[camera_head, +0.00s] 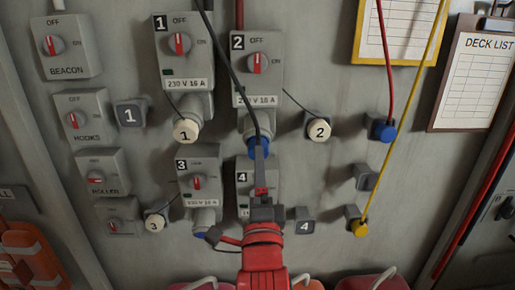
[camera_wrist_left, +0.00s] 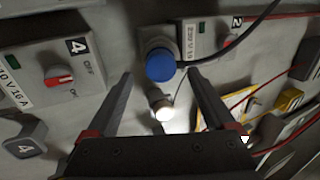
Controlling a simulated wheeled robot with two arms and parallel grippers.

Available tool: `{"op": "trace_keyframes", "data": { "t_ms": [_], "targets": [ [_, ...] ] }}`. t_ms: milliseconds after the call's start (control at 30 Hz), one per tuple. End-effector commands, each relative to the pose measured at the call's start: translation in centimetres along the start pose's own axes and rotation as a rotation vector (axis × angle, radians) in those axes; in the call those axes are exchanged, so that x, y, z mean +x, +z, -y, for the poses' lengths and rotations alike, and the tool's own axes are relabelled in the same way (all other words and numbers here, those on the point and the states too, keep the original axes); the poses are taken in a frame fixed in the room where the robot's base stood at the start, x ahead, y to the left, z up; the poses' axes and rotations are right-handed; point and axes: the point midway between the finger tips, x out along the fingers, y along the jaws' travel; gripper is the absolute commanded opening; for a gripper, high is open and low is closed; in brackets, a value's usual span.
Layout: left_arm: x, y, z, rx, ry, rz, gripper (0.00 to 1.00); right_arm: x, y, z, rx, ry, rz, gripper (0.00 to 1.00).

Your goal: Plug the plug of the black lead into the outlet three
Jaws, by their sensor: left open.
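The black lead (camera_head: 229,70) hangs from the top and runs down to its blue plug (camera_head: 259,148), at the socket under outlet two (camera_head: 257,68). In the left wrist view the plug (camera_wrist_left: 160,66) is round, with the lead leaving its side. My left gripper (camera_head: 261,172) is open in front of the plug; its two fingers (camera_wrist_left: 161,82) stand either side of it, apart from it in the picture. Outlet three (camera_head: 197,180) is lower left, with something blue (camera_head: 200,235) at its bottom; I cannot tell what. My right gripper is not in view.
Outlet one (camera_head: 180,50) and outlet four (camera_head: 243,174) are close by. White caps one (camera_head: 186,129), two (camera_head: 319,127) and three (camera_head: 155,222) sit around them. A red lead's blue plug (camera_head: 383,131) and a yellow lead's plug (camera_head: 359,227) are at the right.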

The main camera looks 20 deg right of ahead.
Motion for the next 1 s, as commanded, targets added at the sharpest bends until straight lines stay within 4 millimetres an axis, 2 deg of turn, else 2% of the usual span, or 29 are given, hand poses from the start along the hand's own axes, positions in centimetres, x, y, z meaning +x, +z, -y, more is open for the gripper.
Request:
{"op": "trace_keyframes", "data": {
  "t_ms": [200, 400, 1000],
  "targets": [
    [2.8, 0.0, 0.0, 0.002, -0.004, 0.0, 0.88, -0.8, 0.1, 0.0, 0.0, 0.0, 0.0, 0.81],
    [4.2, 0.0, 0.1, 0.0, -0.003, -0.001, 0.88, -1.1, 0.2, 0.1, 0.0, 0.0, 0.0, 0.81],
    [4.5, -0.1, 0.1, -0.001, -0.001, -0.001, 0.88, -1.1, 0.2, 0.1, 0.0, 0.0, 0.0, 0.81]
  ]
}}
